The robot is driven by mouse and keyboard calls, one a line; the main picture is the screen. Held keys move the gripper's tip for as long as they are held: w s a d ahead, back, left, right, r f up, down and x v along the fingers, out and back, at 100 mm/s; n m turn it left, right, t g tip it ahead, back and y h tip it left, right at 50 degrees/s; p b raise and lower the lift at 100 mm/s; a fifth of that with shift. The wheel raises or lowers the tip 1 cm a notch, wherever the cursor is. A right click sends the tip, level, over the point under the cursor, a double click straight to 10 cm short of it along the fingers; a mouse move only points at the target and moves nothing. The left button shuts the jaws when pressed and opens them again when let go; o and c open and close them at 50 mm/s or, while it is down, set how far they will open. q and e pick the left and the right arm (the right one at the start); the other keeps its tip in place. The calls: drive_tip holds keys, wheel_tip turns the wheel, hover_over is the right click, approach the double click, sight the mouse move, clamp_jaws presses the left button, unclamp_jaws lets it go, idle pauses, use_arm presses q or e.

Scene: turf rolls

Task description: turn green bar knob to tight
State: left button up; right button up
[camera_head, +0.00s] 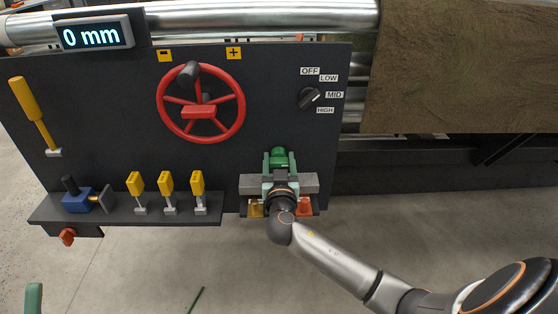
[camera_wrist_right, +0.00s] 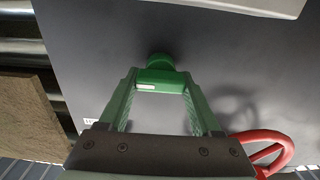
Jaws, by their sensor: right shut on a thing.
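The green bar knob (camera_head: 278,157) sits on the dark panel, low and right of the red wheel. In the right wrist view the knob (camera_wrist_right: 160,76) lies between the two green fingers of my right gripper (camera_wrist_right: 161,92), a bar with a small pale mark on its face. My right gripper (camera_head: 278,163) is shut on it, reaching in from below. In the head view the gripper body hides the lower part of the knob. No label for tight shows. My left gripper is not clearly in view; only a green piece (camera_head: 33,298) shows at the lower left edge.
The red handwheel (camera_head: 200,112) is left of the knob, and a rotary selector (camera_head: 309,98) is above right. Several yellow levers (camera_head: 167,183) and a blue block (camera_head: 77,201) stand on the ledge. A display (camera_head: 92,35) reads 0 mm. A brown turf roll (camera_head: 460,70) is at right.

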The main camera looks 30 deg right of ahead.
drive_tip(key=c, duration=0.3)
drive_tip(key=shift+c, duration=0.2)
drive_tip(key=n, duration=0.2)
drive_tip(key=shift+n, duration=0.4)
drive_tip(key=n, duration=0.2)
drive_tip(key=shift+n+p, duration=0.35)
drive_tip(key=shift+n, duration=0.05)
drive_tip(key=n+p, duration=0.1)
drive_tip(key=n, duration=0.5)
drive_tip(key=shift+w+a+p, duration=0.1)
drive_tip(key=shift+a+p, duration=0.05)
drive_tip(key=shift+p, duration=0.25)
drive_tip(key=n+p, duration=0.1)
drive_tip(key=n, duration=0.2)
drive_tip(key=n+p, duration=0.1)
drive_tip(key=n, duration=0.1)
drive_tip(key=shift+f+n, duration=0.2)
drive_tip(key=shift+n, duration=0.2)
use_arm(q)
drive_tip(key=w+a+f+n+g+y, duration=0.1)
drive_tip(key=f+n+g+y, duration=0.2)
drive_tip(key=f, duration=0.9)
drive_tip(key=w+f+n+g+y, duration=0.2)
drive_tip(key=f+n+g+y, duration=0.2)
drive_tip(key=f, duration=0.8)
drive_tip(key=shift+w+a+g+y, duration=0.3)
drive_tip(key=shift+a+g+y, duration=0.05)
drive_tip(key=shift+g+y, duration=0.5)
use_arm(e)
drive_tip(key=shift+n, duration=0.4)
